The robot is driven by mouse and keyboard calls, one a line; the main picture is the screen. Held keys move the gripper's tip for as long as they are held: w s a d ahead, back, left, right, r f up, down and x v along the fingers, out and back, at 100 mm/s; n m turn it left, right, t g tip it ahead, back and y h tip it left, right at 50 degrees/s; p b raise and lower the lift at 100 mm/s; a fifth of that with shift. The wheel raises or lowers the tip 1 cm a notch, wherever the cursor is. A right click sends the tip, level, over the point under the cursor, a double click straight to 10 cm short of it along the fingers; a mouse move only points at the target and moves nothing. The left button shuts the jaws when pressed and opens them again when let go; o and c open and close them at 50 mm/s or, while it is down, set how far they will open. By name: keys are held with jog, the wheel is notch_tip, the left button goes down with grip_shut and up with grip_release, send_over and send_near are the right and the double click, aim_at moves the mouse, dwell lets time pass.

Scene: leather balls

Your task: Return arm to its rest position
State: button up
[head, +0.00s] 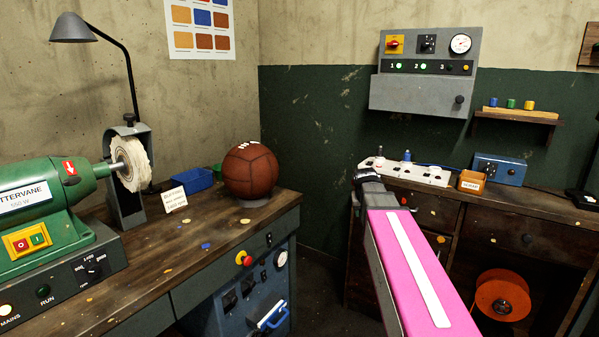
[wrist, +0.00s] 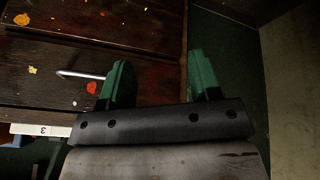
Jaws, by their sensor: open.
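My arm shows in the head view as a pink link with a white stripe, reaching from the bottom edge toward the right-hand bench. My gripper (wrist: 158,82) shows in the wrist view with its two green fingers spread apart. Nothing is between the fingers. Beyond them are dark wooden drawer fronts (wrist: 60,90) with paint specks and a metal handle (wrist: 80,75). In the head view the gripper's fingers are hidden behind the end of the arm. A brown leather ball (head: 250,171) sits on a low round stand on the left bench, apart from my arm.
A green buffing machine (head: 60,205) with a white wheel (head: 132,165) and a lamp (head: 75,28) stand on the left bench. The right bench holds a white power strip (head: 415,173), an orange box (head: 471,181) and a blue box (head: 500,169). An orange reel (head: 502,296) sits below it.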

jog(key=s+a+f+g+y, duration=0.1)
jog(key=s+a+f+g, duration=0.1)
jog(key=s+f, duration=0.8)
jog(key=s+a+f+g+y, duration=0.1)
jog(key=s+a+f, duration=0.3)
jog(key=s+f, duration=0.6)
jog(key=shift+f+n+g, duration=0.4)
jog(key=shift+f+g, duration=0.4)
jog(key=shift+f, duration=0.1)
dwell(1.1)
